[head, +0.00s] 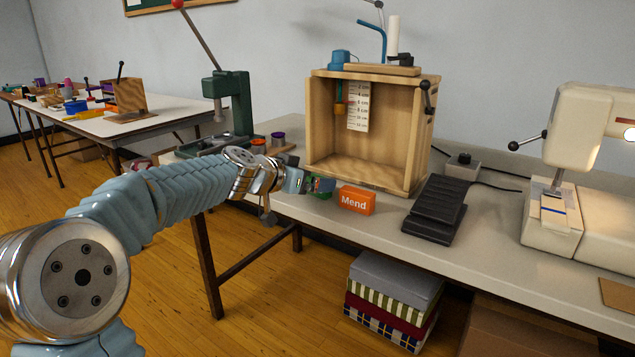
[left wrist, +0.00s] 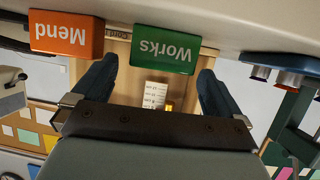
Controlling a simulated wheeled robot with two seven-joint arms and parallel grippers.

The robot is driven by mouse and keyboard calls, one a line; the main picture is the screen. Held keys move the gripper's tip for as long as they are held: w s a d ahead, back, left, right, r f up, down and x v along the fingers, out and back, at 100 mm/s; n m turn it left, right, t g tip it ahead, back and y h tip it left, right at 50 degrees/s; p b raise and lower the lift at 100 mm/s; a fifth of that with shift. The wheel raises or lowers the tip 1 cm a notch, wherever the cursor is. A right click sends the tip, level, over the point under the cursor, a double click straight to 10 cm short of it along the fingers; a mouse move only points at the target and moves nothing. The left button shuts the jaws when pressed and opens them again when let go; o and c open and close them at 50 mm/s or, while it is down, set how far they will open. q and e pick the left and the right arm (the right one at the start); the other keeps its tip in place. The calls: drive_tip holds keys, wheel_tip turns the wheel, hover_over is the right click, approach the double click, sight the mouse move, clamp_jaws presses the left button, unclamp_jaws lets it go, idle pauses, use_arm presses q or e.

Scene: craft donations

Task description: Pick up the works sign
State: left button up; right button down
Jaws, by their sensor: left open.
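The works sign (left wrist: 167,49) is a green block with white lettering, upside down in the left wrist view. In the head view only part of the green sign (head: 322,194) shows, behind my left gripper (head: 303,183), on the table just left of the orange Mend sign (head: 356,201). My left gripper is open, and in the left wrist view its two dark fingers (left wrist: 158,68) point towards the works sign, one on each side. The sign appears ahead of the fingers, with no clear contact. My right gripper is not in view.
The Mend sign stands close beside the works sign. A wooden open-front box (head: 318,130) stands behind them. A black pedal (head: 437,208) and a sewing machine (head: 580,140) are to the right. A green press (head: 232,105) and small cups (head: 277,139) are to the left.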

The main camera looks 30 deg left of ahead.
use_arm(q)
drive_tip(key=p+x, duration=0.1)
drive_tip(key=x, duration=0.4)
drive_tip(key=shift+a+f+p, duration=0.1)
drive_tip(key=shift+f+p, duration=0.1)
drive_tip(key=shift+p, duration=0.2)
drive_tip(key=shift+w+f, duration=0.2)
drive_tip(key=c, duration=0.9)
drive_tip(key=shift+o, duration=0.2)
drive_tip(key=shift+r, duration=0.1)
drive_tip(key=shift+r, duration=0.25)
wheel_tip(320, 180, up, 3)
drive_tip(key=shift+f+p, duration=0.1)
drive_tip(key=shift+p, duration=0.6)
drive_tip(key=s+d+r, duration=0.8)
drive_tip(key=s+r, duration=0.1)
drive_tip(key=s, duration=0.2)
drive_tip(key=shift+s+d+r+p, duration=0.15)
drive_tip(key=shift+d+r+p, duration=0.15)
drive_tip(key=shift+p, duration=0.1)
